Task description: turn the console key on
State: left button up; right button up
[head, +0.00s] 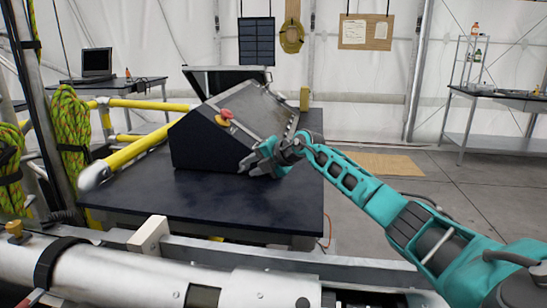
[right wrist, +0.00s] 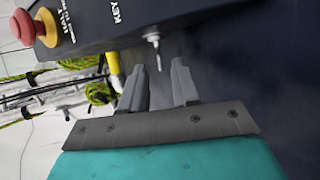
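The console (head: 215,135) is a dark sloped box on a dark table. Its silver key (right wrist: 154,40) shows in the right wrist view, sticking out of the panel edge beside the "KEY" lettering. In the head view I cannot make out the key near my gripper. My right gripper (head: 258,160) is at the console's right front side. In the right wrist view my right gripper (right wrist: 159,72) is open, its two fingers apart and empty. The key lies just beyond the fingertips, roughly in line with the gap. My left gripper is not in view.
A red stop button (head: 226,114) on a yellow base sits on the console's upper left, and also shows in the right wrist view (right wrist: 22,26). The dark tabletop (head: 250,205) is clear in front. Yellow rails (head: 140,150) and green rope (head: 70,140) stand left.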

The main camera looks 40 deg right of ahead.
jog(key=v, duration=1)
jog(key=shift+s, duration=0.25)
jog(key=shift+r, duration=0.15)
